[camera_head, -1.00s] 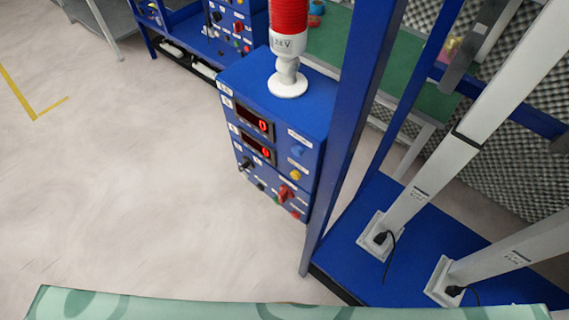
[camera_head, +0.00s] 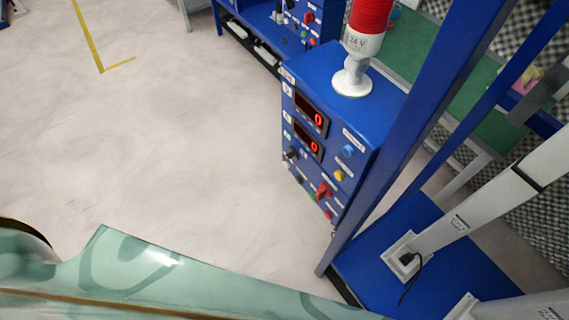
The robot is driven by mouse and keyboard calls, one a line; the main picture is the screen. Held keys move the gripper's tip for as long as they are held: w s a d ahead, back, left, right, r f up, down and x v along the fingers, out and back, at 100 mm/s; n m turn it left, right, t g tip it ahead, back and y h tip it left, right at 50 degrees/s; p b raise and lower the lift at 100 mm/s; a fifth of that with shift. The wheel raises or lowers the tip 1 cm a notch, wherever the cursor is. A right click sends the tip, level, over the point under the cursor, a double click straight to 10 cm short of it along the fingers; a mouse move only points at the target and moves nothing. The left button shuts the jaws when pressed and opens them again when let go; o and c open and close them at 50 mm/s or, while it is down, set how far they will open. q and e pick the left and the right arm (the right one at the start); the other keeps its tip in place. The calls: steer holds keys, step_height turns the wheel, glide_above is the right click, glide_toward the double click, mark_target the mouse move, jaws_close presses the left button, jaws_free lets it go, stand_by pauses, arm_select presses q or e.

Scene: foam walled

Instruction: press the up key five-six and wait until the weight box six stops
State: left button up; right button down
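A blue control box (camera_head: 330,75) stands right of the middle, with two red displays (camera_head: 311,111) that each read 0. Its panel carries a blue button (camera_head: 348,151), a yellow button (camera_head: 339,175), a red knob (camera_head: 322,190) and dark knobs. The labels are too small to read, so I cannot tell which is the up key five-six. I cannot make out a weight box six. A pale column (camera_head: 455,225) with a black cable stands on a blue base at the right. Neither gripper is in view.
A red lamp (camera_head: 368,18) on a white foot stands on the box. A blue frame post (camera_head: 425,110) rises right beside the box. A green-topped table (camera_head: 480,100) is behind. Open pale floor (camera_head: 150,140) lies left, with a yellow line (camera_head: 88,35).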

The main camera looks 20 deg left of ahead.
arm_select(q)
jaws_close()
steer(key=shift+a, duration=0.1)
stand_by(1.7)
